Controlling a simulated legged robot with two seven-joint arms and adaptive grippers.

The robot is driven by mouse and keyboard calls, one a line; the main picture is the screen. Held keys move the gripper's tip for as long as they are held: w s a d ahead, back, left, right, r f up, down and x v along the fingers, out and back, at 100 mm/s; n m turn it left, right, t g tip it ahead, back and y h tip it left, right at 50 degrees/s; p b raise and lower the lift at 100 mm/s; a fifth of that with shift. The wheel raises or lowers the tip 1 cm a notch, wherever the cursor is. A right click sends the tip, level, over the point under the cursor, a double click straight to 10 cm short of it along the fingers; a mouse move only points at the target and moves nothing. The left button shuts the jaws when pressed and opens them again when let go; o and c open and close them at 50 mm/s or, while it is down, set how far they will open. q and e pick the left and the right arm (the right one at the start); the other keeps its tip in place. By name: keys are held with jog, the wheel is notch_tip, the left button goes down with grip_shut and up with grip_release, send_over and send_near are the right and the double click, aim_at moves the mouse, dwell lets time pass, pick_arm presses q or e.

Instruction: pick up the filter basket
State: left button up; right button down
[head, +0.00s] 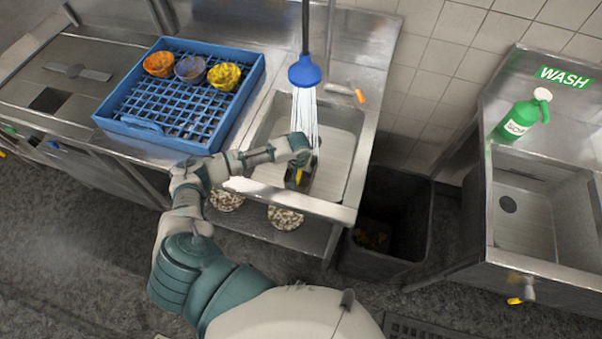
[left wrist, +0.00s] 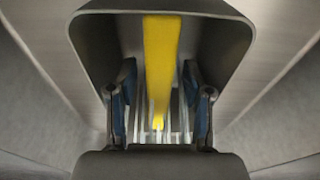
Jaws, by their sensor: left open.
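The filter basket appears to be the dark grey container (left wrist: 218,45) with a yellow bar handle (left wrist: 164,60), seen close up in the left wrist view. In the head view a small part of it, with a yellow spot (head: 298,177), shows in the sink under my left gripper. My left gripper (left wrist: 160,112) is open, with one finger on each side of the yellow bar. I cannot tell whether the fingers touch it. In the head view my left gripper (head: 301,163) is over the sink and hides most of the basket. My right gripper is not in view.
Water runs from a blue spray head (head: 305,71) into the sink (head: 343,150) beside my gripper. A blue rack (head: 128,123) with three bowls stands left. A dark bin (head: 405,259) is right of the sink. Farther right are a green soap bottle (head: 517,122) and another sink (head: 530,218).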

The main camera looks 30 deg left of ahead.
pick_arm(q)
jog(key=shift+a, duration=0.1)
jog(key=shift+c, duration=0.8)
grip_shut()
jog(key=shift+d+r, duration=0.1)
jog(key=shift+d, duration=0.15)
jog(key=shift+r, duration=0.1)
